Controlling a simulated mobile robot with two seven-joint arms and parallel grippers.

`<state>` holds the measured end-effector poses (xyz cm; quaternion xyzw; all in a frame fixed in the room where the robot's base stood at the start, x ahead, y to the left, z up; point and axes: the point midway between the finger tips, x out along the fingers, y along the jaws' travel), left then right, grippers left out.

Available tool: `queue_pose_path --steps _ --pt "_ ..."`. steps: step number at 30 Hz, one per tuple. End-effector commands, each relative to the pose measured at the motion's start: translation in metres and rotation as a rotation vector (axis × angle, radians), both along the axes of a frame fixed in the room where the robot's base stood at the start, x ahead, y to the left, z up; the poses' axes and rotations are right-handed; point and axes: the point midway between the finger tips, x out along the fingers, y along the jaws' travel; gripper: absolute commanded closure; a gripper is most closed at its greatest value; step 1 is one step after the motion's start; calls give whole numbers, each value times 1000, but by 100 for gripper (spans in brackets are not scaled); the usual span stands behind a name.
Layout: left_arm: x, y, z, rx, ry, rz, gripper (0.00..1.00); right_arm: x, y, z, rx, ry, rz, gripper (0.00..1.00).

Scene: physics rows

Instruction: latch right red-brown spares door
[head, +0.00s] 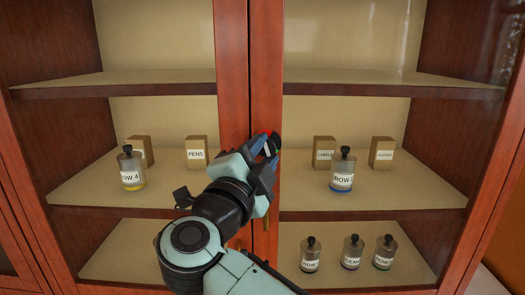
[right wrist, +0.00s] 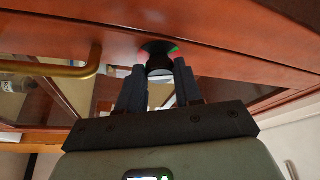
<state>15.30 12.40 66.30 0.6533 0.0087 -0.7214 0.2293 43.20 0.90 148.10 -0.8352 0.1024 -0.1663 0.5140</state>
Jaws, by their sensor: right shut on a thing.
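The right red-brown door (head: 265,62) is a glass-fronted door in a wooden frame, and it looks closed beside the left door (head: 231,62). My right gripper (head: 266,146) is at the inner stile of the right door, shut on the knob. In the right wrist view its two fingers flank the knob. In the head view the gripper mostly hides the knob, and a bit of red shows. My left gripper is not in view.
A brass bar handle (right wrist: 55,68) is on the door close to my fingers. Behind the glass, shelves hold labelled bottles, such as one with blue liquid (head: 343,172), and small boxes (head: 197,152). An orange wall (head: 503,215) is at the right.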

Motion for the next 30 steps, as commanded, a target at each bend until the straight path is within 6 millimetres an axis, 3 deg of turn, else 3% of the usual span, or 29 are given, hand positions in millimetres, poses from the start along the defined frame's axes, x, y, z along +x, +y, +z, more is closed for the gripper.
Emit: queue_pose_path --steps 12,30 --pt "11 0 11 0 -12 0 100 1 1 3 260 0 0 96" --pt "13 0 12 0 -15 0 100 0 1 3 327 0 1 96"
